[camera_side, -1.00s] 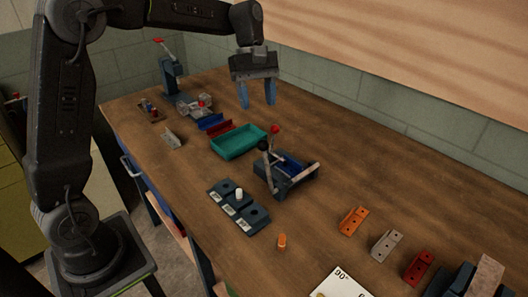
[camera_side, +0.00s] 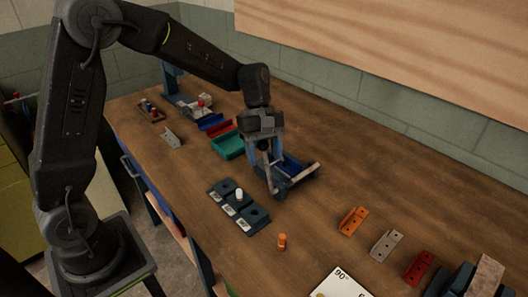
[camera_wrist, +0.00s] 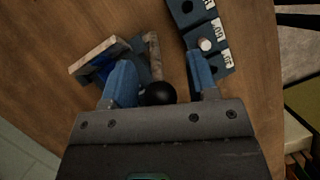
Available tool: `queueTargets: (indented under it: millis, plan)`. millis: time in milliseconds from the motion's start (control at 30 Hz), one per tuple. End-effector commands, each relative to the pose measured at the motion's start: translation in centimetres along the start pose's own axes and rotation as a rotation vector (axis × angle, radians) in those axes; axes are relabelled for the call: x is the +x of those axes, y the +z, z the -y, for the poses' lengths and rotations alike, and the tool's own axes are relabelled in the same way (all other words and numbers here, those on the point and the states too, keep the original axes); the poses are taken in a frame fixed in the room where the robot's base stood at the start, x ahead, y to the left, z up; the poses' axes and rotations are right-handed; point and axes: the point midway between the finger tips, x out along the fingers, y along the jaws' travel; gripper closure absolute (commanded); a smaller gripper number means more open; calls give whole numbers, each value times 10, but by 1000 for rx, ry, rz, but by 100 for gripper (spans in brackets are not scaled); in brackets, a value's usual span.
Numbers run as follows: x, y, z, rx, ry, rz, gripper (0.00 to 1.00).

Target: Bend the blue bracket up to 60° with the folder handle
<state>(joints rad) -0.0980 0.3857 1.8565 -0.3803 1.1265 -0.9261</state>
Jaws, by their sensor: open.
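The folder (camera_side: 305,180) stands on the bench, and the blue bracket (camera_side: 292,164) lies in it. In the wrist view the bracket (camera_wrist: 104,69) is partly hidden by a finger. The folder handle (camera_wrist: 153,52) ends in a black ball knob (camera_wrist: 157,94), which shows between my fingers. My gripper (camera_side: 262,148) is down at the folder's left end, also seen in the wrist view (camera_wrist: 160,75). It is open, with a gap visible between the knob and the right finger. The angle block (camera_side: 257,216) has labelled sockets, with a white peg (camera_side: 239,194) in the middle one.
A teal tray (camera_side: 228,147) stands close behind my gripper. An orange peg (camera_side: 282,242) stands in front. Orange (camera_side: 353,221), grey (camera_side: 387,245) and red (camera_side: 419,266) brackets lie at the right. A white 90° card (camera_side: 340,284) lies at the front edge.

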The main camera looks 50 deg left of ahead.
Motion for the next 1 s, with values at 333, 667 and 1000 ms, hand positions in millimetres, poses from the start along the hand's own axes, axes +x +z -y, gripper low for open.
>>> queueTargets:
  millis: [333, 667, 1000]
  plan:
    - [0, 0, 0, 0, -1, 0, 70]
    - [0, 0, 0, 0, -1, 0, 100]
    - [0, 2, 0, 1, -5, -11, 100]
